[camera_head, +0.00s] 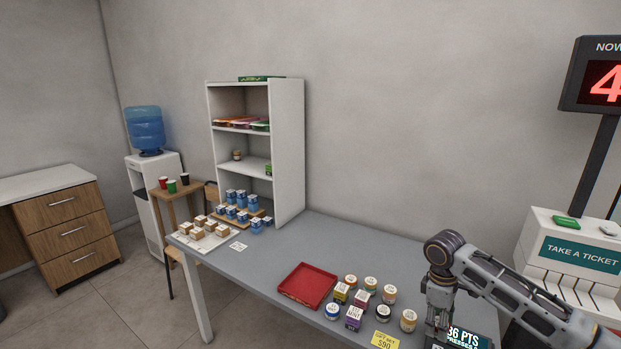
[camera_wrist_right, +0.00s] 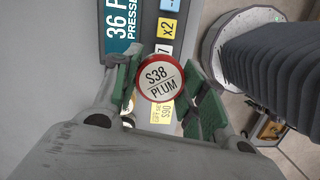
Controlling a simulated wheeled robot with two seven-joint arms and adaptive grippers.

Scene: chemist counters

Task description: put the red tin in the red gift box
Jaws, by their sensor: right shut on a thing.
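A round tin with a red rim and a white lid marked "S38 PLUM" (camera_wrist_right: 161,78) sits between the green finger pads of my right gripper in the right wrist view. My right gripper (camera_head: 436,338) is shut on this tin, at the lower right of the head view, above the counter's front right part. The tin cannot be made out in the head view. The red gift box (camera_head: 306,286) is a shallow open red tray on the counter, left of my right gripper, and looks empty. My left gripper is not in view.
Several small tins and jars (camera_head: 360,298) stand between the gift box and my right gripper. A yellow price card (camera_head: 384,340) lies in front. A points display (camera_head: 468,338) is beside the gripper.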

